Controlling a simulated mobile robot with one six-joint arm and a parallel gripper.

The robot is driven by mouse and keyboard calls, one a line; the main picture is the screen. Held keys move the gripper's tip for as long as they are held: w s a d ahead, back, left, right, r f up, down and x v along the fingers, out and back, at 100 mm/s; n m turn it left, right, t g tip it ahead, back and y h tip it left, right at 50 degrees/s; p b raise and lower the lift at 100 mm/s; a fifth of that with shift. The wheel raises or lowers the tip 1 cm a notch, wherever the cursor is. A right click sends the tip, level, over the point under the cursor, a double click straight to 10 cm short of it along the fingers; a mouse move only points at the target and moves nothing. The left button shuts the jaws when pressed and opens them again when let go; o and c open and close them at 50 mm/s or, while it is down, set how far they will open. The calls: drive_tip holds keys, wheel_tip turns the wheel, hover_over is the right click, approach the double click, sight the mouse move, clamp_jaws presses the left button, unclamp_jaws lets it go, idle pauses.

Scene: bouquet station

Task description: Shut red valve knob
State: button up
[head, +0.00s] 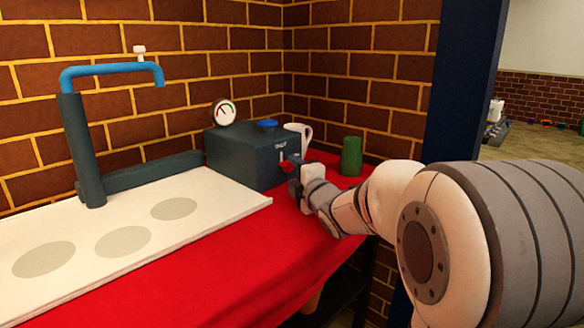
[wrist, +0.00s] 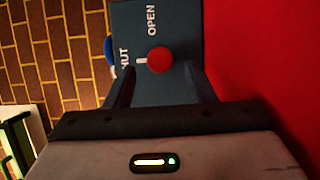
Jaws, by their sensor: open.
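The red valve knob (wrist: 160,60) is on the front face of a dark blue-grey box (head: 240,155). In the wrist view a white mark on its left side points toward the partly hidden SHUT label (wrist: 126,53). The OPEN label (wrist: 152,20) is above the knob in that view. My gripper (wrist: 160,68) is open, with one finger to each side of the knob. I cannot tell whether the fingers touch it. In the head view my gripper (head: 291,172) is close to the box front and mostly covers the knob.
A blue cap (head: 267,125) and a round gauge (head: 224,112) are on top of the box. A white mug (head: 301,133) and a green cup (head: 351,156) stand to its right. A white board (head: 75,260) and blue-piped stand (head: 82,150) are left. Red cloth (head: 230,260) lies clear in front.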

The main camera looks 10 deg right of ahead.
drive_tip(key=shift+p+v, duration=0.4)
drive_tip(key=shift+v, duration=1.9)
